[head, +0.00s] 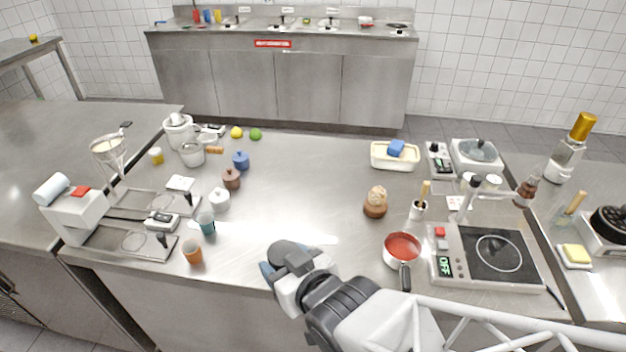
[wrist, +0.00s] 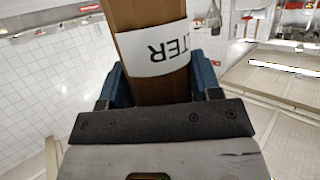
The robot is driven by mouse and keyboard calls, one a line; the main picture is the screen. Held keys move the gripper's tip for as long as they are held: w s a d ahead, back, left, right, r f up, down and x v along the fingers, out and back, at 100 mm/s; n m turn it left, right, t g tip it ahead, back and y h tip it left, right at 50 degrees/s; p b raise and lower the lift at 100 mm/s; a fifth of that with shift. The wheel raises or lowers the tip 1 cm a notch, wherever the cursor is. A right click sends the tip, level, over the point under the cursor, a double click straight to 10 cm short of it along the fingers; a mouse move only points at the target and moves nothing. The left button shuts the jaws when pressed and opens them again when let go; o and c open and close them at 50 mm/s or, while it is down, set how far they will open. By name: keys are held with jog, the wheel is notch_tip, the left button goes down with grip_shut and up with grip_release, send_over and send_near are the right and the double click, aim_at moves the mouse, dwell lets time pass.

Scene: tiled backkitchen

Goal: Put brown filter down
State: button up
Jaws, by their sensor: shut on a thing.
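My gripper (wrist: 158,88) is shut on the brown filter (wrist: 120,15), seen in the wrist view. The filter is a brown block with a white label reading "TER", shown upside down, and it stands between the two blue fingers. In the head view my gripper (head: 268,272) is at the front edge of the steel counter (head: 300,190), low in the middle. The filter cannot be made out there, as my wrist hides it.
Left of my gripper stand an orange cup (head: 192,252), a teal cup (head: 207,224) and a coffee scale stand (head: 130,240). To the right are a red saucepan (head: 402,247) and a hot plate (head: 490,255). The counter's middle is clear.

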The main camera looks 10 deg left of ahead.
jog(key=w+r+m+t+h, duration=0.2)
jog(key=w+r+m+h, duration=0.1)
jog(key=w, duration=1.6)
jog(key=w+d+f+m+t+h, duration=0.1)
jog(key=w+d+m+h, duration=0.1)
jog(key=w, duration=0.8)
jog(key=w+d+f+m+t+h, duration=0.1)
jog(key=w+d, duration=0.3)
jog(key=w, duration=0.7)
jog(key=shift+w+f+m+h, duration=0.25)
jog(key=shift+f+m+h, duration=0.15)
jog(key=shift+h, duration=0.2)
jog(key=shift+d, duration=0.1)
jog(key=w+a, duration=0.2)
jog(key=w, duration=0.5)
jog(key=w+a+f, duration=0.1)
jog(key=w+a, duration=0.1)
jog(key=w, duration=0.6)
jog(key=shift+a+f, duration=0.2)
jog(key=shift+a, duration=0.15)
jog(key=shift+w, duration=0.1)
jog(key=shift+f, duration=1.75)
jog(key=shift+f, duration=0.15)
